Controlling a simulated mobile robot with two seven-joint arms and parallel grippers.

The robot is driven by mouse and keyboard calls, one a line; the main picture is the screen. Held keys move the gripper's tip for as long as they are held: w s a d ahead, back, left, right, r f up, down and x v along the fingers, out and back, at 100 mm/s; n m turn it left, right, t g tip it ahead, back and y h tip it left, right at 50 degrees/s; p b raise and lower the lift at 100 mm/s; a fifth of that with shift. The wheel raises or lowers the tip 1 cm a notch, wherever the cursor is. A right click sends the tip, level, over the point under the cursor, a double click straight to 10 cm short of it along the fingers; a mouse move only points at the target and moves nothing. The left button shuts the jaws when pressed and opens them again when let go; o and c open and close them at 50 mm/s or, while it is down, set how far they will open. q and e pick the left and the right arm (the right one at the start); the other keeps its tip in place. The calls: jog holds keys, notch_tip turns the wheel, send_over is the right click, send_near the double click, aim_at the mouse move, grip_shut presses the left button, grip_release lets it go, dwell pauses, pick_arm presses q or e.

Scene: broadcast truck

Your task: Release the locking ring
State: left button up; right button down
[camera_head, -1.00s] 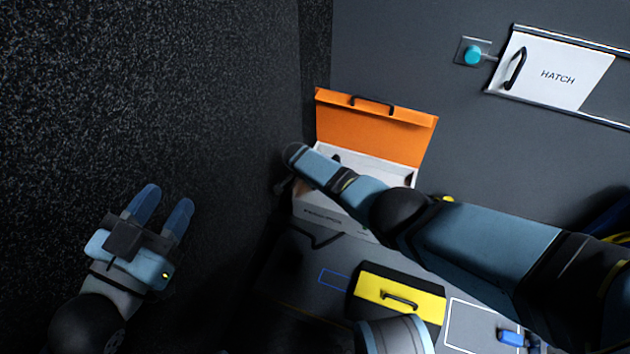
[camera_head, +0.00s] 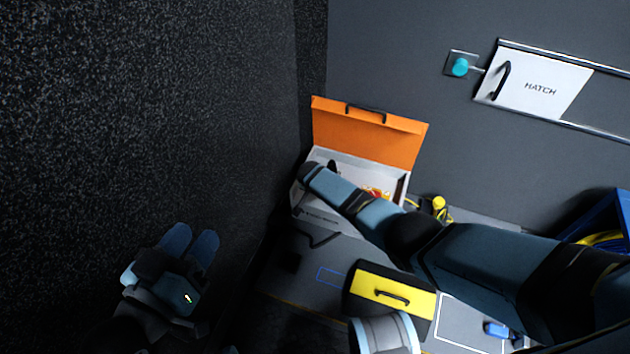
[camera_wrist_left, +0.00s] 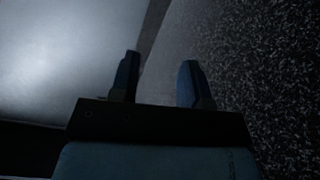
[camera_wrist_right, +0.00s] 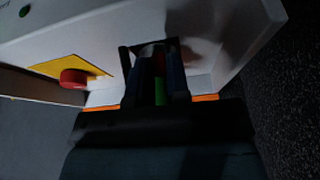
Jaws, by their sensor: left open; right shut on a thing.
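A white box (camera_head: 303,206) with a raised orange lid (camera_head: 368,135) stands against the back wall. My right arm reaches over it, its end at the box's left side. In the right wrist view my right gripper (camera_wrist_right: 155,75) is shut on a small part inside a dark bracket; a green piece (camera_wrist_right: 159,91) shows between the fingers. I cannot make out a locking ring; the fingers hide most of the held part. A red button (camera_wrist_right: 74,78) on a yellow plate (camera_wrist_right: 56,67) is beside them. My left gripper (camera_head: 192,248) is open and empty, away from the box.
A yellow-topped case (camera_head: 393,284) is in front of the box. A white hatch panel (camera_head: 540,88) and a teal knob (camera_head: 460,66) are on the back wall. A blue bin (camera_head: 610,215) stands right. A dark speckled wall (camera_head: 150,100) borders the left.

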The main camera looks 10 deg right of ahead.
jog(key=d+n+p, duration=0.1)
jog(key=n, duration=0.1)
jog(key=s+d+n+y+p, duration=0.1)
jog(key=shift+s+r+n+y+p, duration=0.15)
jog(key=shift+n+y+p, duration=0.15)
jog(key=shift+n, duration=0.1)
jog(key=shift+s+d+n+t+y+p, duration=0.25)
jog(key=shift+d+n+p, duration=0.2)
jog(key=shift+n, duration=0.45)
jog(key=shift+d+n+y, duration=0.55)
jog(key=shift+d+n, duration=0.15)
jog(key=shift+n, duration=0.5)
pick_arm(q)
notch_tip(320, 180, up, 7)
jog(key=t, duration=0.2)
jog(key=shift+a+f+n+t, duration=0.2)
jog(key=shift+n+t, duration=0.1)
jog(key=shift+n, duration=0.1)
pick_arm(e)
jog(key=shift+d+n+y, duration=0.4)
jog(key=shift+d+n, duration=0.2)
jog(key=shift+n, duration=0.6)
jog(key=c, duration=1.1)
grip_release()
jog(key=shift+f, duration=0.2)
pick_arm(q)
jog(key=shift+r, duration=0.1)
pick_arm(e)
jog(key=shift+r, duration=0.1)
